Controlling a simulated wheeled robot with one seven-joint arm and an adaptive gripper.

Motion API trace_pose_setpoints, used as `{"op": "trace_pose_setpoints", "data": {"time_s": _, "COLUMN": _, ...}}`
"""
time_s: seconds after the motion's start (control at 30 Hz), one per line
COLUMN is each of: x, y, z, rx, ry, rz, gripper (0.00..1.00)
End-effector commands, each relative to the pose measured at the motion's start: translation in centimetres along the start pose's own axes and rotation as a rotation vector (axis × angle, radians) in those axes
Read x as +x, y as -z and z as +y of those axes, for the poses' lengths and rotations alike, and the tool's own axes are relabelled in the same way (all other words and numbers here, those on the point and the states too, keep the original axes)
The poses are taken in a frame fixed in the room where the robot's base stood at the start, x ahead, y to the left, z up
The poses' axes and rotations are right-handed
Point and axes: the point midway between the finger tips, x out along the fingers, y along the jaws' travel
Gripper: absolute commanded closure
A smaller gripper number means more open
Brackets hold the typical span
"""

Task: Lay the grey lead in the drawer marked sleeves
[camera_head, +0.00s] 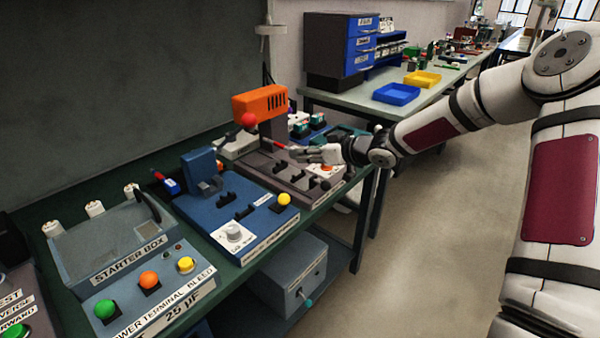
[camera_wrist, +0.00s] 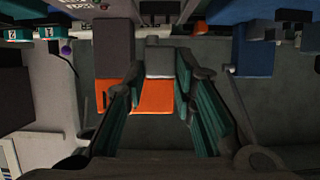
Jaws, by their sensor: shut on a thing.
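My gripper (camera_head: 300,150) is at the end of the arm, low over the dark grey bench unit beside the orange housing. In the wrist view its two green-sided fingers (camera_wrist: 161,75) flank a small grey block (camera_wrist: 160,62), with the housing behind. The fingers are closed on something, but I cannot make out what. A small red piece shows just left of the fingertips in the head view. I cannot pick out the grey lead for certain. A blue drawer cabinet (camera_head: 332,45) stands on the far bench. Its labelled drawers (camera_head: 359,42) look shut; their labels are too small to read.
The orange housing (camera_head: 259,102) with a red ball (camera_head: 249,120) stands close left of my gripper. A blue unit (camera_head: 237,205) and a starter box (camera_head: 120,236) fill the near bench. Blue (camera_head: 397,94) and yellow (camera_head: 422,79) trays lie on the far bench. The floor right is clear.

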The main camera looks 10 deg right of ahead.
Motion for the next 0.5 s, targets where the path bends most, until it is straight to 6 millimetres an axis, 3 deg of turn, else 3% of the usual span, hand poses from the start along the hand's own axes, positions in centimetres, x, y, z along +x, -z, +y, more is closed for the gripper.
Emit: {"op": "trace_pose_setpoints", "data": {"time_s": 0.5, "x": 2.3, "y": -5.3, "z": -0.1, "rx": -0.001, "ry": 0.001, "rz": 0.001, "gripper": 1.0}}
